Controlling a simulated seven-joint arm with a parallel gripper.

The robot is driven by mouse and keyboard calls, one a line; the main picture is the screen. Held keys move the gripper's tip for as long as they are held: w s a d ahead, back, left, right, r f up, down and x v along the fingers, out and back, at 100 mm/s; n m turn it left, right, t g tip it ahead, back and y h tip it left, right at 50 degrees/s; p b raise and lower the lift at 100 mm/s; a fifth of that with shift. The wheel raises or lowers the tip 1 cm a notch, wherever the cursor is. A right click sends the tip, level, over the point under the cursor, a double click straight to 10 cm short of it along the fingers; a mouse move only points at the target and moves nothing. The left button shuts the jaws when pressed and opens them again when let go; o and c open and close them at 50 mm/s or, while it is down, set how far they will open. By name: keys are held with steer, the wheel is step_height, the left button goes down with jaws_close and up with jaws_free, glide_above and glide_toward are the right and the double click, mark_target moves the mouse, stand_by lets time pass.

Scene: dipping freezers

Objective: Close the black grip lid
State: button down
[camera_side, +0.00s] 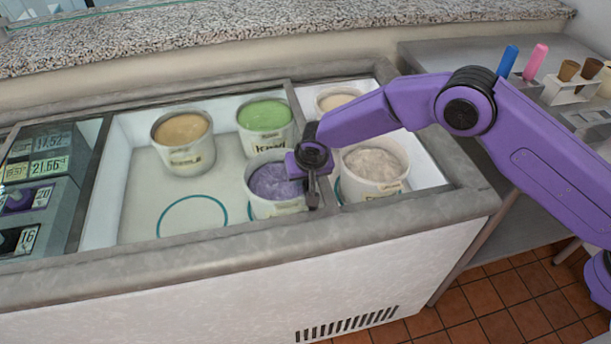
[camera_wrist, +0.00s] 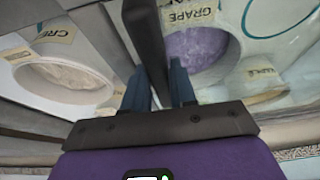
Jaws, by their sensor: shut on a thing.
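My gripper (camera_side: 312,192) is at the front end of the divider between the middle and right freezer compartments, beside the purple tub. In the wrist view, its two dark blue fingers (camera_wrist: 160,82) are shut on a black bar, which I take as the black grip (camera_wrist: 146,30) of the lid. The bar runs away from between the fingers toward the top of the picture. In the side view the gripper hides most of the grip. The lid's clear pane and its edges are hard to make out, so I cannot tell how far it covers the opening.
The freezer holds a purple grape tub (camera_side: 272,182), a green tub (camera_side: 265,115), an orange tub (camera_side: 183,130) and pale tubs at right, including a cream one (camera_side: 372,160). A granite counter (camera_side: 250,35) runs behind. Cone and scoop holders (camera_side: 565,90) stand at right.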

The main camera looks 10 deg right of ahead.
steer(key=d, duration=3.1)
steer(key=c, duration=1)
jaws_free()
steer(key=shift+a, duration=0.1)
steer(key=v, duration=1.7)
steer(key=shift+r, duration=0.25)
steer(key=shift+s, duration=0.1)
steer(key=s+d+r+n+g, duration=0.2)
steer(key=s+n, duration=0.4)
steer(key=s, duration=1)
steer(key=s+d+r+n+g, duration=0.2)
steer(key=s+n, duration=0.4)
steer(key=s, duration=1)
steer(key=shift+d+r+n, duration=0.15)
steer(key=shift+r+n, duration=0.15)
